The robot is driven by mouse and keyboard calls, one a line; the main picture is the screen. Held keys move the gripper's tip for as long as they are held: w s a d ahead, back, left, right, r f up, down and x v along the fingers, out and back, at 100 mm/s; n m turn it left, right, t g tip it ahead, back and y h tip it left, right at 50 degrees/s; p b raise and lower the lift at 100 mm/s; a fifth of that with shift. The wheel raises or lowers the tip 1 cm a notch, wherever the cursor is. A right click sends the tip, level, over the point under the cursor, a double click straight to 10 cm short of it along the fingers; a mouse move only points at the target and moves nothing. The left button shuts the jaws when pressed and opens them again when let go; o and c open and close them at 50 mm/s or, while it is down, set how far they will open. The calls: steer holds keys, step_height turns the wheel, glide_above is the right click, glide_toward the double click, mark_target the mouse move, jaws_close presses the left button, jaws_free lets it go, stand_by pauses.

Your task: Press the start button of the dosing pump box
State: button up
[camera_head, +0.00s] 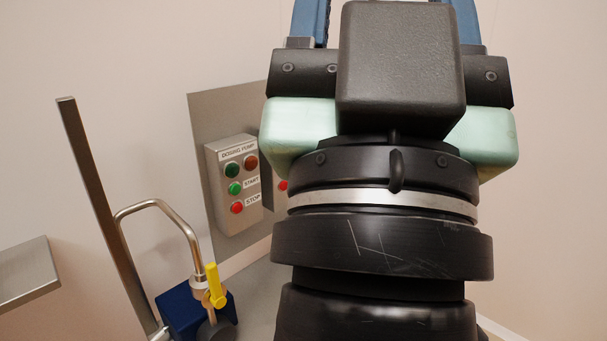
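The dosing pump box (212,160) is a light grey box labelled DOSING PUMP, on a metal wall panel left of my gripper in the picture. Its green start button (235,188) sits beside the START label, in clear view. The red stop button (237,207) is just below it. A dark green round (232,169) and a dark red round (251,162) sit above them. My gripper (388,22) is large in front, pointing up. Its two blue fingers stand wide apart; their tips are cut off by the top edge. Nothing touches the box.
Another red button (283,185) shows right of the box, partly hidden by my gripper. Below left are a bent metal pipe (160,204), a yellow valve handle (215,286) and a blue block (182,310). A slanted metal bar (95,190) and a grey shelf (28,272) stand farther left.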

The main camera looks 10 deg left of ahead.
jaws_close()
stand_by(1.8)
